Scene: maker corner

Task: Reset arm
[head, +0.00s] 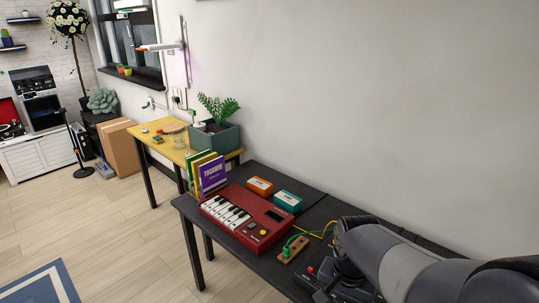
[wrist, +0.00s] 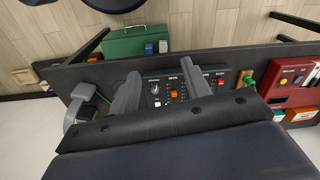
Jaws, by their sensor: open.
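My arm enters the head view from the lower right and reaches over the black table (head: 290,183). My gripper (wrist: 163,82) is open in the wrist view, its two grey fingers apart with nothing between them. Below the fingers is a dark control panel (wrist: 178,90) with knobs, an orange button and labels. I cannot tell from these views how high the fingers are above it. In the head view the arm hides much of the table's right end and part of the panel.
A red keyboard (head: 245,215), an orange box (head: 260,186), a teal box (head: 287,201) and a small wooden board (head: 293,249) with wires lie on the table. Upright books (head: 211,174) stand at its far end. A green case (wrist: 136,43) shows beyond the table edge in the wrist view.

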